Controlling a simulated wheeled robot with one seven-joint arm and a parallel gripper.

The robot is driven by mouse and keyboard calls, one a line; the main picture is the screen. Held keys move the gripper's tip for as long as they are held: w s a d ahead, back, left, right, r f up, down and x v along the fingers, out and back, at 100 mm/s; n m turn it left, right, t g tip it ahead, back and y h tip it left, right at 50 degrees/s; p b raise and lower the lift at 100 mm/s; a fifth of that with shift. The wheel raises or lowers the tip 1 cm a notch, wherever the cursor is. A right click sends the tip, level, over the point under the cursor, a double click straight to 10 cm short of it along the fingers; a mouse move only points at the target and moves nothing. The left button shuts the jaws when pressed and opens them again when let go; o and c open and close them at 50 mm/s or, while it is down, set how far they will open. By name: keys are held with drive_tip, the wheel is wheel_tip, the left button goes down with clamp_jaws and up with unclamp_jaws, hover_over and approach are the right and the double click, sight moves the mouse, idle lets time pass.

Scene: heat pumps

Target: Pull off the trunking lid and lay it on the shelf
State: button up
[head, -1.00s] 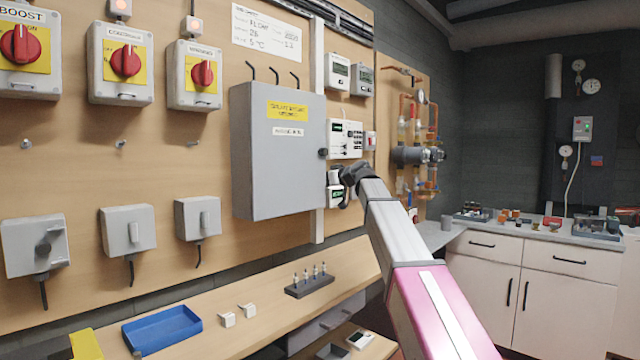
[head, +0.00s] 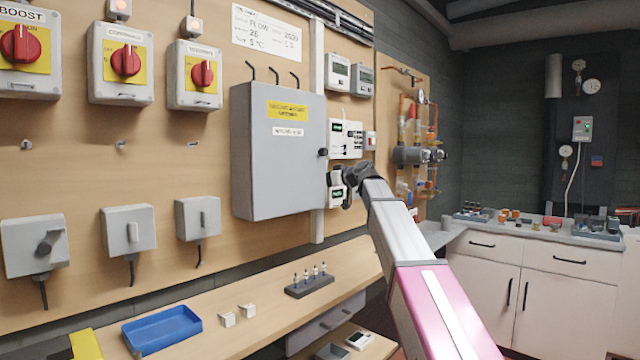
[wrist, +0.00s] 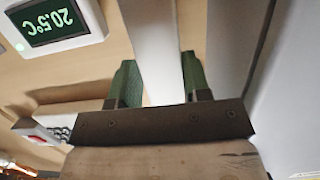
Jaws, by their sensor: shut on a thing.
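The trunking lid (head: 317,100) is a long, narrow white strip, upright on the wooden board just right of the grey cabinet. It also shows in the wrist view (wrist: 155,45), running between my green-padded fingers. My gripper (wrist: 160,82) is shut on the strip. In the head view my gripper (head: 342,184) is at the lower part of the strip, beside the cabinet's lower right edge; its fingertips are hard to make out there. The strip looks straight and in line with the board; I cannot tell any gap behind it. The wooden shelf (head: 345,264) runs below the board.
The grey cabinet (head: 275,180) stands close left of my gripper. White controllers (head: 346,140) are close on the right. On the shelf are a blue tray (head: 162,329), two small white blocks and a dark rack (head: 309,286). Bare shelf lies between and around them.

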drive_tip(key=v, duration=0.3)
drive_tip(key=f+v, duration=0.1)
drive_tip(key=v, duration=0.1)
drive_tip(key=shift+s+d, duration=0.35)
drive_tip(key=shift+d, duration=0.1)
idle(0.4)
drive_tip(key=shift+f, duration=0.1)
